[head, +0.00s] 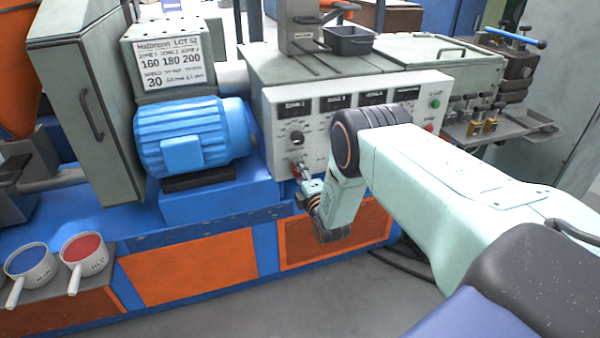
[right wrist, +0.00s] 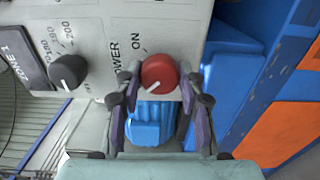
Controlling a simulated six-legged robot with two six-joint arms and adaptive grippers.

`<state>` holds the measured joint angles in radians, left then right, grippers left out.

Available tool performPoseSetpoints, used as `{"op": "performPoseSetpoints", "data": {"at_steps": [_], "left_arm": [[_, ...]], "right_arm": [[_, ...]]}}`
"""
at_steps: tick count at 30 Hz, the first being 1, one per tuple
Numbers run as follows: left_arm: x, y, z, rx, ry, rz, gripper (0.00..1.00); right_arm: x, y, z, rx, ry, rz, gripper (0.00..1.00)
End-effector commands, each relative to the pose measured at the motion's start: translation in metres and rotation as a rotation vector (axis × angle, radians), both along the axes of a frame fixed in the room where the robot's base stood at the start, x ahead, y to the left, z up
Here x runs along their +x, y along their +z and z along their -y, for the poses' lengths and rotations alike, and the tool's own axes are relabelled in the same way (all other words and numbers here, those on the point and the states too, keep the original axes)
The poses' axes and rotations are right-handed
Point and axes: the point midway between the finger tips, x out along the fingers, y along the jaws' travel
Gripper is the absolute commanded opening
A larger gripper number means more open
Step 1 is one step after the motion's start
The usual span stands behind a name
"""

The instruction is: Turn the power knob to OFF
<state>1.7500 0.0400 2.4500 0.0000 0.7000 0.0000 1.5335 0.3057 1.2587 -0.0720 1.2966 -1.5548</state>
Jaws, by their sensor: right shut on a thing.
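The power knob (right wrist: 159,72) is a round red knob on the pale control panel (right wrist: 120,60). In the right wrist view the labels POWER and ON show to its upper left. Its white mark points down and left in that picture, away from ON; no OFF label is visible. My right gripper (right wrist: 158,98) has its fingers on either side of the knob and is shut on it. In the head view my right gripper (head: 304,184) is at the lower left of the panel, partly covering the knob. My left gripper is not in view.
A black zone dial (right wrist: 68,71) sits beside the power knob. A blue motor (head: 190,138) stands left of the panel. Two ladles, one blue (head: 28,259) and one red (head: 84,248), rest at the lower left. A dark tray (head: 347,40) sits on top of the machine.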

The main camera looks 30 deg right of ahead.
Motion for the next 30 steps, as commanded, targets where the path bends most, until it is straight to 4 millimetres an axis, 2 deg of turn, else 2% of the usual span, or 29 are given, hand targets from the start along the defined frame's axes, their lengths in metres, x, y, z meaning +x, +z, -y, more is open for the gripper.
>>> {"op": "performPoseSetpoints", "data": {"at_steps": [8,9,17,26,30], "left_arm": [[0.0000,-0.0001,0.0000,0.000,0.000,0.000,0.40],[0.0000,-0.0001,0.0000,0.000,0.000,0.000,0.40],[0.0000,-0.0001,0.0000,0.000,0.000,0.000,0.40],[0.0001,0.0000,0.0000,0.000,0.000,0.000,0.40],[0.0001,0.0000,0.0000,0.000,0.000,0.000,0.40]], "right_arm": [[-0.0007,-0.0017,-0.0009,-0.002,0.002,-0.005,0.07],[-0.0008,-0.0017,-0.0009,-0.002,0.002,-0.005,0.40],[-0.0004,-0.0009,-0.0005,-0.001,0.001,-0.002,0.62],[-0.0009,-0.0004,-0.0002,0.000,0.000,-0.001,0.62],[-0.0089,-0.0008,-0.0018,0.001,0.000,-0.003,0.62]]}}
